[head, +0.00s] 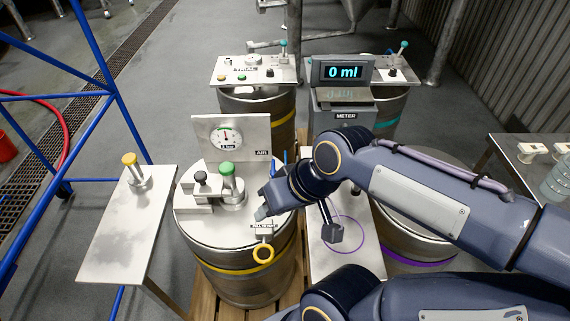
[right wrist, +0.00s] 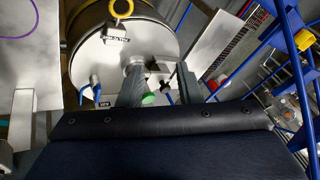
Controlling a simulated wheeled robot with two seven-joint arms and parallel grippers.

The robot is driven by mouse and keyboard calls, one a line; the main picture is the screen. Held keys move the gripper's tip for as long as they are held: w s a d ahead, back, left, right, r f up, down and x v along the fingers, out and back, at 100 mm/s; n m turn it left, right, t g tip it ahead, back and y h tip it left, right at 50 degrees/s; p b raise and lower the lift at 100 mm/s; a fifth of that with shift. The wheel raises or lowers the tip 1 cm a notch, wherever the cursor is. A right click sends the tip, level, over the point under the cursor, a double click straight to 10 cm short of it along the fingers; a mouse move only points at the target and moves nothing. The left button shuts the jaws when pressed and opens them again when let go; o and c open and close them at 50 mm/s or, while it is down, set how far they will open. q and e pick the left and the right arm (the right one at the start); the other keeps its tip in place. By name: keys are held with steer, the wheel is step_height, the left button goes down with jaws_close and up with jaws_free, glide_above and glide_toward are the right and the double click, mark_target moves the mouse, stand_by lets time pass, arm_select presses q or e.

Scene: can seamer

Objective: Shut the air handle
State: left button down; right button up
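The blue air handle (head: 285,157) stands beside the AIR label at the right edge of the gauge panel (head: 231,138), on the near left drum. My right arm partly hides it in the head view. The right wrist view shows the blue handle (right wrist: 95,86) near the AIR label, left of my fingers and outside them. My right gripper (head: 264,204) is over the drum lid, in front of the handle. Its two fingers are apart in the wrist view (right wrist: 158,75), and nothing is seen held between them. My left gripper is not in view.
A green knob (head: 227,169) and a black knob (head: 200,178) stand on the lid, left of my gripper. A yellow ring (head: 263,254) hangs at the front rim. The meter (head: 342,72) reads 0 ml. A side table (head: 125,235) is at left.

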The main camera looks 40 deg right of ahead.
steer(key=w+d+m+g, duration=0.1)
steer(key=w+d+m, duration=0.1)
steer(key=w+d, duration=0.35)
steer(key=m+g+h, duration=0.3)
steer(key=m+g, duration=0.1)
glide_above(273, 167)
step_height(273, 167, down, 11)
steer(key=shift+f+b, duration=0.1)
steer(key=shift+b, duration=0.25)
step_height(273, 167, down, 8)
steer(key=shift+r, duration=0.15)
jaws_close()
